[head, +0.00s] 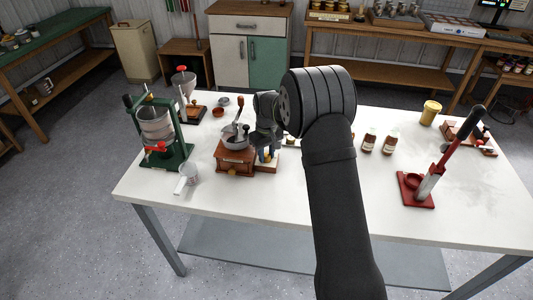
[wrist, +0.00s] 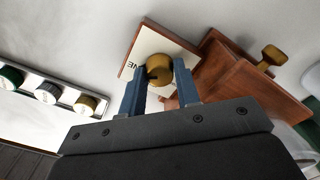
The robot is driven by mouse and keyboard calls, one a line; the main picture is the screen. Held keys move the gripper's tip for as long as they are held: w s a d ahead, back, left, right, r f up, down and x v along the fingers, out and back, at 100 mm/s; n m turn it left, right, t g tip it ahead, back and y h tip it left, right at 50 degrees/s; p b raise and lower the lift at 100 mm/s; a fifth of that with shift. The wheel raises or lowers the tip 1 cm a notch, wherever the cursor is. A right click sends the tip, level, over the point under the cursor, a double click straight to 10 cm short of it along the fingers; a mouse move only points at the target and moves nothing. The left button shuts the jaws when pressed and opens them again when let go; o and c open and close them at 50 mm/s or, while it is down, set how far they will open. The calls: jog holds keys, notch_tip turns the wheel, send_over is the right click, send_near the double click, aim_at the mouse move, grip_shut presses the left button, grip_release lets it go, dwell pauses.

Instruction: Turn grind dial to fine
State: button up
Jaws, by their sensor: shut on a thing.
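The grind dial is a round brass knob (wrist: 158,68) on a cream plate (wrist: 150,42) with dark lettering, partly readable as "NE". The plate sits on a wooden base beside the wooden grinder (head: 236,160) with its metal bowl and crank. My gripper (wrist: 160,82) has its two blue fingers on either side of the knob, shut on it. In the head view my gripper (head: 267,155) points down just right of the grinder. The knob itself is hidden there behind the fingers, and most of the lettering is covered or unclear.
A strip with coloured round tops (wrist: 48,92) lies nearby. The white table's front is mostly clear.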

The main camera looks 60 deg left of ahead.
aim_at(267, 155)
jog(key=o, duration=1)
jog(key=shift+c, duration=0.2)
jog(key=n, duration=1.1)
jog(key=shift+n, duration=0.3)
notch_tip(267, 155, up, 18)
jog(key=s+d+r+m+t+y, duration=0.1)
jog(key=s+d+r+m, duration=0.2)
jog(key=m, duration=0.6)
jog(key=s+d+r+m+t+y, duration=0.1)
jog(key=s+d+r+m, duration=0.3)
jog(key=r+m, duration=0.4)
jog(key=shift+s+d+r+m+t+y, duration=0.15)
jog(key=shift+s+m+t+y, duration=0.25)
jog(key=shift+s, duration=0.35)
